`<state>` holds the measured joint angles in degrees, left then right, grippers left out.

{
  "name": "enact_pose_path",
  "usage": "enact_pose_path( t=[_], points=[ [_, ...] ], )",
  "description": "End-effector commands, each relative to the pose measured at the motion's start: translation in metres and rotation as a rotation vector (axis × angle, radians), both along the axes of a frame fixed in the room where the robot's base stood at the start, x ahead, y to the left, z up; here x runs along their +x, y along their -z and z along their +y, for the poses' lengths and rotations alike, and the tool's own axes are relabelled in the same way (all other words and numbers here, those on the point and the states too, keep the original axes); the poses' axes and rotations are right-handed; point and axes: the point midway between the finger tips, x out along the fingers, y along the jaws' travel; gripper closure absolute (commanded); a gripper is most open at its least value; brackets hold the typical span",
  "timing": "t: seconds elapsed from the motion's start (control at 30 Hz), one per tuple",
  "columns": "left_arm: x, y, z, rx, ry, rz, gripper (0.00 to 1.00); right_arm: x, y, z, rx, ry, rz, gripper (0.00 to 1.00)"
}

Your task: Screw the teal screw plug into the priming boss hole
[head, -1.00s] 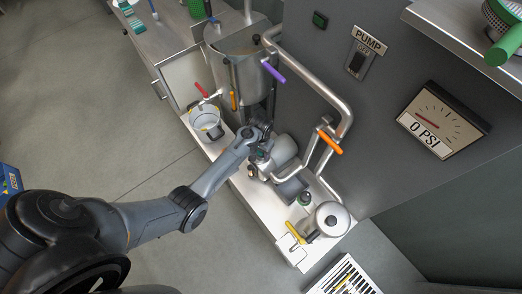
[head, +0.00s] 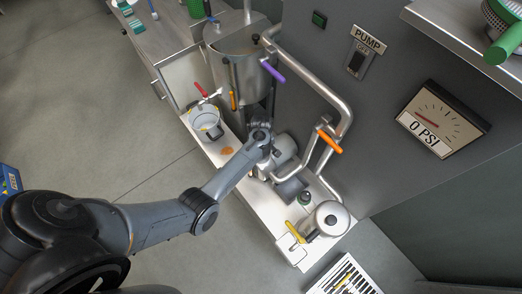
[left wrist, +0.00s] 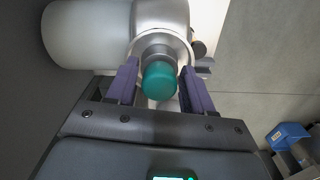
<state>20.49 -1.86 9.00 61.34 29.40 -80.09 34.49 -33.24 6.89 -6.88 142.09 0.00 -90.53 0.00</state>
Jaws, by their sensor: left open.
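The teal screw plug (left wrist: 158,80) shows in the left wrist view as a round teal knob at the end of a short metal boss (left wrist: 157,51) on the pump body. It sits in line with the boss; how deep its thread is in the hole is hidden. My left gripper (left wrist: 160,88) is open, with one purple-grey finger on each side of the plug and a visible gap at least on the right. In the head view my left gripper (head: 266,165) is at the pump (head: 284,150), and the plug is hidden there. My right gripper is not in view.
A clear pot (head: 205,122) stands on the white base. Steel pipes with an orange handle (head: 330,142) rise right of the pump. The gauge (head: 440,118) reads 0 PSI.

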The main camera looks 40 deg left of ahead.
Motion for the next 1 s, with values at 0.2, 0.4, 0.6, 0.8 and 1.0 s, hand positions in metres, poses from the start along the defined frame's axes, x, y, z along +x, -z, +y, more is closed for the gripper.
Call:
enact_pose_path(
  t=[0.2,0.4,0.6,0.8,1.0],
  points=[
    [0.0000,0.0000,-0.0001,0.000,0.004,0.000,0.61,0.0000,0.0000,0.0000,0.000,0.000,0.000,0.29],
    [-0.0001,0.0000,0.0000,0.000,0.013,0.000,0.80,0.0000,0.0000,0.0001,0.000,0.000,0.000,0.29],
    [-0.0017,0.0006,0.0010,0.001,0.274,0.002,0.79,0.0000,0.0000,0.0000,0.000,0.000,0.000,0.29],
    [-0.0022,0.0009,0.0021,0.001,0.759,0.002,0.79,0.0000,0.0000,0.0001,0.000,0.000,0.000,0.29],
    [-0.0026,0.0014,0.0024,-0.001,1.031,0.002,0.80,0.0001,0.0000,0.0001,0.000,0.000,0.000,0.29]
  ],
)
